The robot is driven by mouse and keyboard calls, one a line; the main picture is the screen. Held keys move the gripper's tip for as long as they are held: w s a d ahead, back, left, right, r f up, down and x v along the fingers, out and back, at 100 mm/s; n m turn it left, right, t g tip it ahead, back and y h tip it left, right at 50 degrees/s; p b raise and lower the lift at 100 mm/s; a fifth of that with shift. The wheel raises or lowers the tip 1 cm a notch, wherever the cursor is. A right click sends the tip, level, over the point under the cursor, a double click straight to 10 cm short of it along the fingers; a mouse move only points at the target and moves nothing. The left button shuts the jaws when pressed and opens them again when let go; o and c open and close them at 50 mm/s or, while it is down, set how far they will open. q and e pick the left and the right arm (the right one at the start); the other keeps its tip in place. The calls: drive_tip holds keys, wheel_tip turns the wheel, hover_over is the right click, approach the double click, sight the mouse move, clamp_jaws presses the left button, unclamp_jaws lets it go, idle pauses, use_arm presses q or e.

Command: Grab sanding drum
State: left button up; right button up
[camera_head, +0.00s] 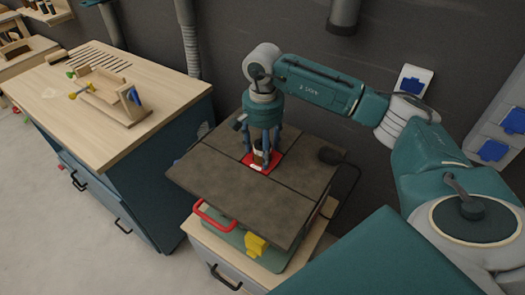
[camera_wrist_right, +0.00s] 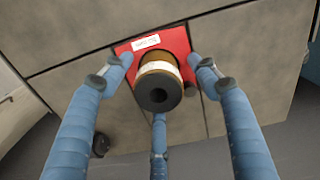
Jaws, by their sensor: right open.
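The sanding drum (camera_wrist_right: 158,84) stands on a red plate (camera_wrist_right: 180,42) set into the grey machine table. It is a brown cylinder with a dark top that has a hole in its middle. In the head view the drum (camera_head: 259,157) is partly covered by my fingers. My right gripper (camera_wrist_right: 160,85) is open above the drum, with its blue fingers spread around it. No finger clearly touches it. The right gripper (camera_head: 262,150) points straight down in the head view. My left gripper is not in view.
The grey machine table (camera_head: 215,181) has a red handle (camera_head: 213,218) and a yellow part (camera_head: 256,246) below its front edge. A wooden workbench (camera_head: 60,92) with a wooden jig stands at the left. A wall is close behind.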

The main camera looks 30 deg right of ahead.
drive_tip(key=c, duration=1.3)
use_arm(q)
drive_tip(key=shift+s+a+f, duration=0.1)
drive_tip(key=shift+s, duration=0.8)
use_arm(e)
drive_tip(key=shift+c, duration=0.2)
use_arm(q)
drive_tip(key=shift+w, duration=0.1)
use_arm(e)
drive_tip(key=shift+r, duration=0.15)
